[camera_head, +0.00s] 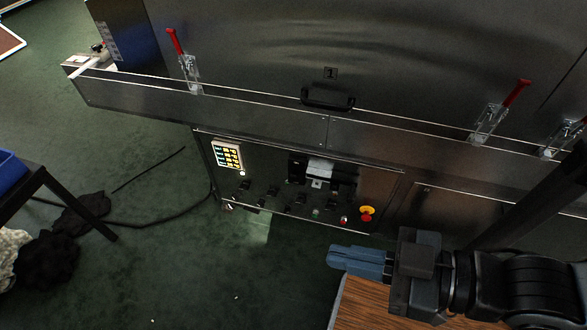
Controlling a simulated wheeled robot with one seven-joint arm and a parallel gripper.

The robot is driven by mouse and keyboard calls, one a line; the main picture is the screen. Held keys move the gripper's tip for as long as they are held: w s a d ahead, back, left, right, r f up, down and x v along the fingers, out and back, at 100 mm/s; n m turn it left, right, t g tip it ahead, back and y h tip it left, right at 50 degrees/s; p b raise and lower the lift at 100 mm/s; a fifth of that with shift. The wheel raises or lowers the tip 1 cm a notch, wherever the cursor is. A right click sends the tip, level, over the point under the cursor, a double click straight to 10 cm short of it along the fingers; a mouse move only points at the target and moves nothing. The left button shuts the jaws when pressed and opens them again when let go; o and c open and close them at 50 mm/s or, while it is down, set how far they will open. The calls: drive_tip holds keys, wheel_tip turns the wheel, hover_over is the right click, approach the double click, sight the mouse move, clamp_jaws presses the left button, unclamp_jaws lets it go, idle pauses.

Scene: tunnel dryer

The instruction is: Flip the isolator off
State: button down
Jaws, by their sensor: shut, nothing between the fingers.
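The control panel (270,172) is on the lower front of the steel dryer. It carries a red knob on a yellow base (366,213), a red button (343,220), a green button (316,211) and a row of small black switches (272,192). A black unit with a light grey block (320,168) sits at its upper middle. I cannot tell for sure which of these is the isolator, or its position. My gripper (333,259) is at the lower right, shut and empty, its blue-grey fingers pointing left. It appears apart from the panel.
A steel ledge (255,120) runs above the panel. Red-handled clamps (188,72) and a black door handle (328,98) are above it. A wood-grain surface (365,308) lies below my gripper. A dark table (42,180) stands left, and a cable (150,222) crosses the green floor.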

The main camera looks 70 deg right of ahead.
drive_tip(key=w+d+f+m+g+h, duration=0.1)
drive_tip(key=w+f+m+g, duration=0.15)
drive_tip(key=w+f, duration=0.45)
drive_tip(key=w+d+f+m+g+h, duration=0.1)
drive_tip(key=w+d+f+m+h, duration=0.15)
drive_tip(key=f, duration=0.85)
drive_tip(key=w+d+f+m+g+b, duration=0.2)
drive_tip(key=w+d+f+m+g, duration=0.25)
drive_tip(key=w+d+f, duration=0.35)
drive_tip(key=m+g, duration=0.7)
drive_tip(key=m, duration=0.1)
hover_over(297, 174)
drive_tip(key=a, duration=0.3)
drive_tip(key=shift+s+a+f+y+b, duration=0.2)
drive_tip(key=shift+f+y+b, duration=0.1)
drive_tip(key=shift+b, duration=0.1)
drive_tip(key=shift+f, duration=0.1)
drive_tip(key=b+x, duration=0.1)
drive_tip(key=x, duration=0.8)
drive_tip(key=shift+w+d+f+b, duration=0.1)
drive_tip(key=shift+w+f+b, duration=0.15)
drive_tip(key=shift+f+b, duration=0.15)
